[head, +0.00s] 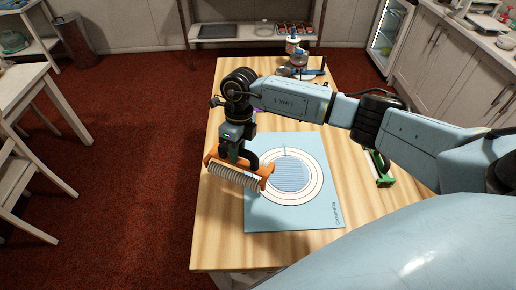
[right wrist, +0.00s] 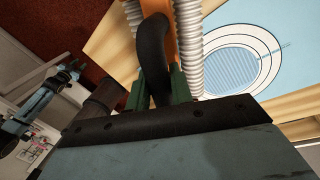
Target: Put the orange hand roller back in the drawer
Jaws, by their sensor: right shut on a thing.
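The orange hand roller (head: 262,182) has an orange frame, a ribbed pale cylinder and a dark handle. My right gripper (head: 236,152) is shut on it and holds it over the left side of the table, at the left edge of the light blue mat. In the right wrist view, the roller's dark handle (right wrist: 152,55) sits between the green fingers (right wrist: 158,92), with the ribbed cylinder beyond. No drawer can be made out in these views. My left gripper is not in the head view.
A green tool (head: 381,175) lies at the right, partly behind my arm. Bottles (head: 292,42) stand at the far end. The near left of the table is clear.

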